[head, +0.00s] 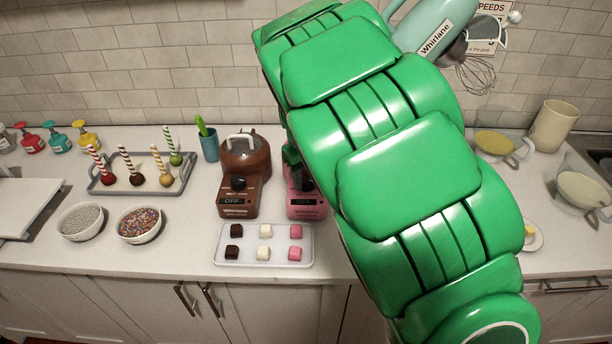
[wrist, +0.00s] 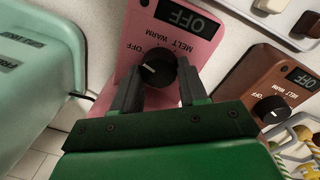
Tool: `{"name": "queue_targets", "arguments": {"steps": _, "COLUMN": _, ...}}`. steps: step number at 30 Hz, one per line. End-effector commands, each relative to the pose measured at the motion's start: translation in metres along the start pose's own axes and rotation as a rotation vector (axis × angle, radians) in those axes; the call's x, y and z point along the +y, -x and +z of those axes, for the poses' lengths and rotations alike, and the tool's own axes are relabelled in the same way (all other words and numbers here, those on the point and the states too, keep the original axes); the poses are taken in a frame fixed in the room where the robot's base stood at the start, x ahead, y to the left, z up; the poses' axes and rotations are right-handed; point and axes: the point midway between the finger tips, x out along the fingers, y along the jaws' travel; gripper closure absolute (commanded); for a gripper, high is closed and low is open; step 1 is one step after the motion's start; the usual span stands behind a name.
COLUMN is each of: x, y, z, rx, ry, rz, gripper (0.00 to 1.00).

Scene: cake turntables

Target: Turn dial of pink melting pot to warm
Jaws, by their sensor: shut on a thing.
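The pink melting pot (head: 308,213) stands on the counter, mostly hidden behind my green arm in the head view. Its pink front panel (wrist: 195,42) fills the top middle of the wrist view, with a display that reads OFF and the labels OFF, MELT and WARM by the dial. The black dial (wrist: 157,69) has a white pointer line. My gripper (wrist: 158,76) has one finger on each side of the dial and is shut on it. In the head view only a dark part of my gripper (head: 292,160) shows at the pink pot's front.
A brown melting pot (head: 246,160) stands just left of the pink one, its display also reading OFF. A white tray (head: 221,256) with several brown, white and pink cubes lies in front. A mint-green appliance (wrist: 35,75) is close by in the wrist view.

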Motion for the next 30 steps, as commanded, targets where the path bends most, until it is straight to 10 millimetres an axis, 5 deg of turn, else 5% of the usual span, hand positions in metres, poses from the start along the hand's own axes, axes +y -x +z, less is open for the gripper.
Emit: {"name": "queue_targets", "arguments": {"steps": 30, "x": 0.0021, "y": -0.0010, "z": 0.0002, "rx": -0.050, "ry": -0.740, "rz": 0.001, "gripper": 0.88}}
